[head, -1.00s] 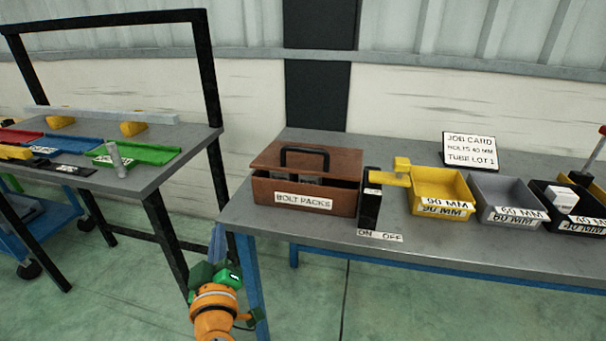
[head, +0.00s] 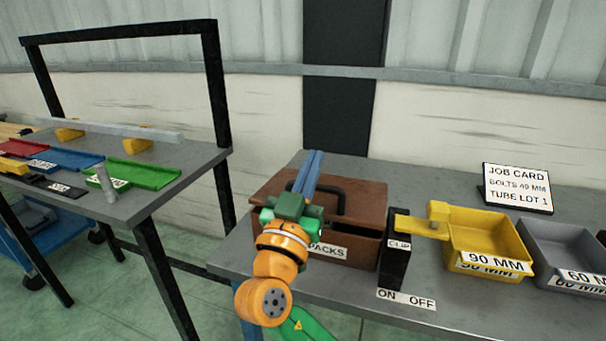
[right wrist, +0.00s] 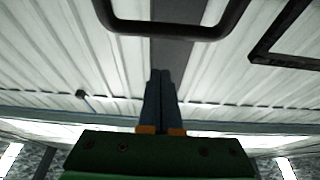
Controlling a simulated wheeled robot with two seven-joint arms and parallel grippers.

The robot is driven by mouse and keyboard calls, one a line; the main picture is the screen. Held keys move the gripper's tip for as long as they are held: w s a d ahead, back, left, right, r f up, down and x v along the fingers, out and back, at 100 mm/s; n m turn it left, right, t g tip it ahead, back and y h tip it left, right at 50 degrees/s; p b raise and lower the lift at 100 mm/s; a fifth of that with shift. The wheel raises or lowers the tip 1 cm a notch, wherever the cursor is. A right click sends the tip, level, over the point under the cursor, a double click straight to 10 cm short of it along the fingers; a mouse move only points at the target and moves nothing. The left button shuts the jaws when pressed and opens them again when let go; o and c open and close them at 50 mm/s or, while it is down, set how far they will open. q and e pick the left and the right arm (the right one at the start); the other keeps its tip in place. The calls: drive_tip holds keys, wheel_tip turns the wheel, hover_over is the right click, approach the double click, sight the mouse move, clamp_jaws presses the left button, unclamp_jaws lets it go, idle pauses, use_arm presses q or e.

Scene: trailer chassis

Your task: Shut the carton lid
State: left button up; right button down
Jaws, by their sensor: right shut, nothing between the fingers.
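The brown carton (head: 365,252), labelled BOLT PACKS, stands on the grey bench. Its brown lid (head: 370,203) is slightly raised, with a dark gap under its front edge. A black handle (head: 342,200) is on the lid and also shows at the top of the right wrist view (right wrist: 175,33). My right gripper (head: 313,158) is in front of and over the carton's left part, hiding some of the lid and label. Its blue fingers are shut and empty, pointing up; they also show in the right wrist view (right wrist: 161,75). I cannot tell whether they touch the lid. My left gripper is not in view.
A black clip block (head: 394,255) with a yellow arm stands close right of the carton. A yellow bin (head: 490,235) and a grey bin (head: 560,250) are farther right. A job card (head: 517,188) stands behind them. Another bench (head: 150,200) is at left.

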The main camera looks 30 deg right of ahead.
wheel_tip(320, 180, down, 4)
drive_tip(key=shift+a+r, duration=0.1)
drive_tip(key=shift+r, duration=0.05)
drive_tip(key=f+b, duration=0.1)
drive_tip(key=b, duration=0.1)
drive_tip(key=f+b, duration=0.1)
drive_tip(key=b, duration=0.2)
drive_tip(key=a+f+b, duration=0.1)
drive_tip(key=b, duration=0.2)
drive_tip(key=shift+s+t+h, duration=0.3)
drive_tip(key=shift+s+h, duration=0.1)
drive_tip(key=shift+d+r, duration=0.1)
